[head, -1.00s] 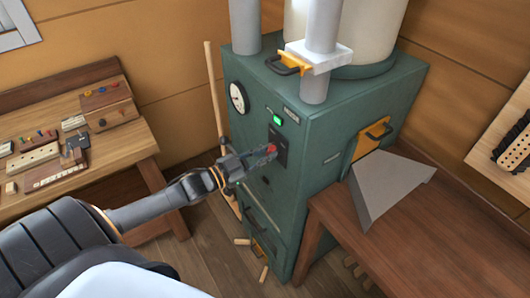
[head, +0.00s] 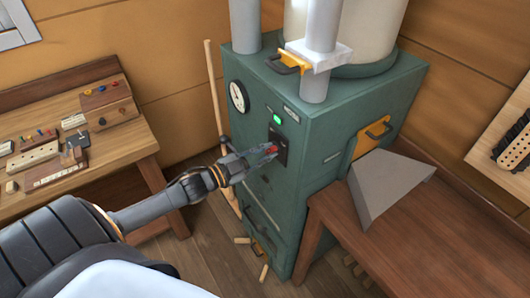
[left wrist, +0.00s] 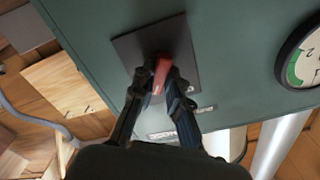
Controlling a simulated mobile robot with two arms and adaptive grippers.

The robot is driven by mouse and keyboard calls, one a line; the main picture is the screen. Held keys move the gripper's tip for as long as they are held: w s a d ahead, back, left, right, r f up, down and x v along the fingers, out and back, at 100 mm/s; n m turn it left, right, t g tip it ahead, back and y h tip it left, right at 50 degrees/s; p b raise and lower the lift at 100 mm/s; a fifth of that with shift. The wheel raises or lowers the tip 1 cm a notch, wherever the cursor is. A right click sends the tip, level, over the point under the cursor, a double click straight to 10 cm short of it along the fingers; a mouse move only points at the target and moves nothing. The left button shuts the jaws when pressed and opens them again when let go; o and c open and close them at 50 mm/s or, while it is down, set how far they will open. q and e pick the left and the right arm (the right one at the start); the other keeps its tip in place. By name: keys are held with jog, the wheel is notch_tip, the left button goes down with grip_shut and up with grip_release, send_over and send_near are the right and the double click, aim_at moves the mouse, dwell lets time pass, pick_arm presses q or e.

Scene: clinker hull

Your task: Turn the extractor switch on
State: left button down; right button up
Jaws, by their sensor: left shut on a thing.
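The extractor is a tall green cabinet (head: 330,135) in the head view. A red switch lever (head: 273,149) sits on a dark plate (head: 282,141) on its front face, below a lit green lamp (head: 278,119). My left gripper (head: 268,152) is at the plate, its fingers on the lever. In the left wrist view the red lever (left wrist: 161,75) stands between the two fingertips (left wrist: 160,88), which are closed on it, over the dark plate (left wrist: 135,48). The fingers hide part of the lever. My right gripper is not in view.
A round gauge (head: 238,96) is left of the switch. A wooden bench (head: 100,160) with small parts stands at the left. A brown table (head: 430,235) with a grey chute (head: 390,185) adjoins the cabinet at the right. Wood pieces lie on the floor.

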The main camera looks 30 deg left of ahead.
pick_arm(q)
jog(key=c, duration=1.3)
grip_release()
jog(key=v, duration=1.2)
